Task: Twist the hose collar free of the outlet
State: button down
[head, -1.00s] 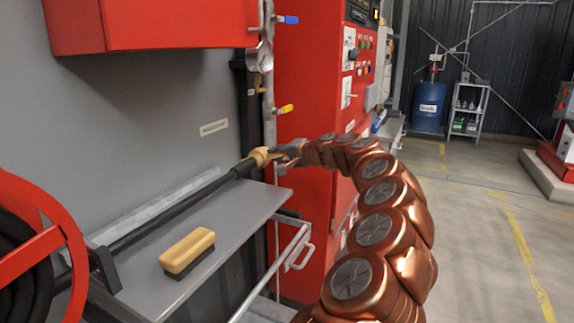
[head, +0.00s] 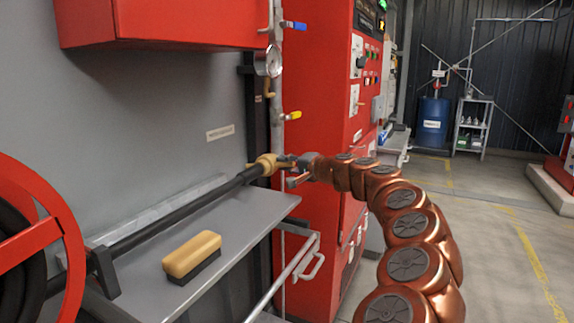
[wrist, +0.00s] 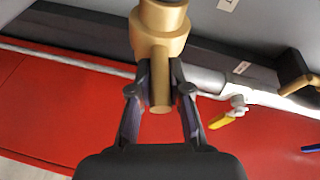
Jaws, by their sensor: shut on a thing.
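The brass hose collar (head: 264,164) sits at the end of the black hose (head: 190,209), at the right end of the grey shelf in the head view. My gripper (head: 290,161) reaches it from the right. In the wrist view my gripper (wrist: 159,92) has its two fingers closed on either side of a narrow brass part of the collar (wrist: 158,42). The wider brass body lies beyond the fingertips. I cannot tell from these views whether the collar is joined to the outlet, as the contact area is small and partly hidden.
A yellow-topped brush (head: 192,253) lies on the grey shelf (head: 235,235). A red hose reel (head: 45,225) stands at the left. A vertical pipe with a yellow-handled valve (head: 291,116) and the red cabinet (head: 320,110) are close behind my gripper. Open floor lies at the right.

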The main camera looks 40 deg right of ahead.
jog(key=c, duration=1.1)
grip_release()
jog(key=shift+f, duration=0.1)
jog(key=s+d+r, duration=0.1)
jog(key=s, duration=1)
jog(key=shift+s+d+r, duration=0.25)
jog(key=shift+s+d, duration=0.1)
jog(key=shift+s, duration=0.05)
jog(key=shift+s, duration=0.1)
